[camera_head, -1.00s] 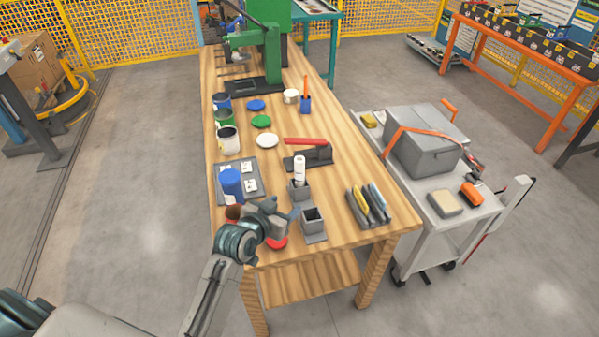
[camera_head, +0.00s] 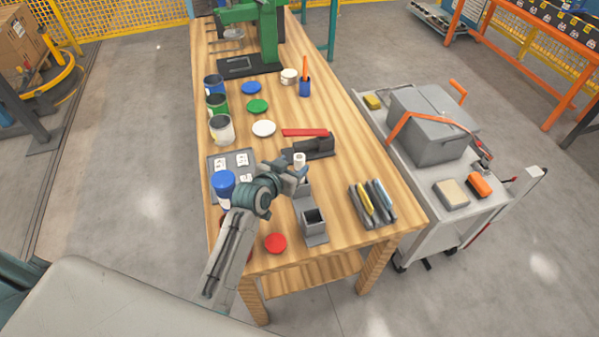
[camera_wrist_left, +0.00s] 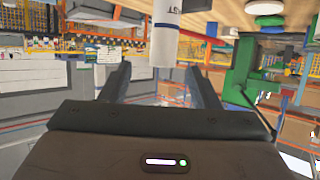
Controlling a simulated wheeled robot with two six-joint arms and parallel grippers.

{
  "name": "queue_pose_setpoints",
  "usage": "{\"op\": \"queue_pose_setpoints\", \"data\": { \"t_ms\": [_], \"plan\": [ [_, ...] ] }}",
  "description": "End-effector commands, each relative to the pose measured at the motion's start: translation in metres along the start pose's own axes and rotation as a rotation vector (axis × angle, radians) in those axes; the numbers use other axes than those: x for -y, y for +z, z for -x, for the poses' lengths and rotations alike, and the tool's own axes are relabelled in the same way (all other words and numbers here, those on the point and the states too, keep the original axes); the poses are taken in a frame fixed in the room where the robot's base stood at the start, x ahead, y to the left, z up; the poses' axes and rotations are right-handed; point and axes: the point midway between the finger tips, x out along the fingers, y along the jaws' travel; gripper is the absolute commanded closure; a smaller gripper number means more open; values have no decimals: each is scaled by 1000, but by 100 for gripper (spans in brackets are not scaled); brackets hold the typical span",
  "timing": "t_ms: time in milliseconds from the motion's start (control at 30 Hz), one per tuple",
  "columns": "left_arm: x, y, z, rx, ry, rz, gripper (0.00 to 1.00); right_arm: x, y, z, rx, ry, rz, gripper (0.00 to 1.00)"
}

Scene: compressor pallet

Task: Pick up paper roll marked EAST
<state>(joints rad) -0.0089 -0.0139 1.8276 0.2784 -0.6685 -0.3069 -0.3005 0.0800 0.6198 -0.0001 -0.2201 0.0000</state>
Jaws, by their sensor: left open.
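The white paper roll (camera_head: 299,158) stands upright in the rear grey holder (camera_head: 305,188). Its lower part is hidden behind my gripper in the head view. My left gripper (camera_head: 294,174) is open at the roll's near side. In the left wrist view, the roll (camera_wrist_left: 165,35) hangs upside down in the picture, between the lines of the two open fingers (camera_wrist_left: 158,70). Dark print shows on it, but I cannot read the whole word. I cannot tell if the fingers touch it. My right gripper is not in view.
An empty grey holder (camera_head: 314,232) stands in front. A black stapler-like tool (camera_head: 312,148) with a red bar lies behind the roll. A blue-lidded jar (camera_head: 224,182) is left, a file rack (camera_head: 373,205) right. A red lid (camera_head: 275,243) lies near the front edge.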

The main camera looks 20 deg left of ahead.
Motion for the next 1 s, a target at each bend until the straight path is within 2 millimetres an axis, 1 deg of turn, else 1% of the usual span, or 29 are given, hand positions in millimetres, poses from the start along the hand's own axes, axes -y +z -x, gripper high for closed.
{"op": "queue_pose_setpoints", "data": {
  "t_ms": [167, 333, 400, 500, 633, 833, 967, 1000],
  "plan": [
    [1, -3, -10, 0, 0, -1, 44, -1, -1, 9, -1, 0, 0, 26],
    [2, -4, -30, 1, 0, 0, 44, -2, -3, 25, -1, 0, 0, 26],
    [2, -2, -40, 2, 0, 0, 44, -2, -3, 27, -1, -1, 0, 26],
    [2, -1, -49, 1, 0, -1, 44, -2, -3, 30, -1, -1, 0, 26],
    [2, 0, -54, -1, 0, 0, 44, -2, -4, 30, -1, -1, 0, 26],
    [2, 0, -54, -1, 0, -1, 44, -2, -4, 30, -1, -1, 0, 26],
    [2, 0, -54, 0, 0, -1, 70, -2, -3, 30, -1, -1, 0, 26],
    [2, 0, -54, 0, 0, -1, 77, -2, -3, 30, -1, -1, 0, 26]
  ]
}}
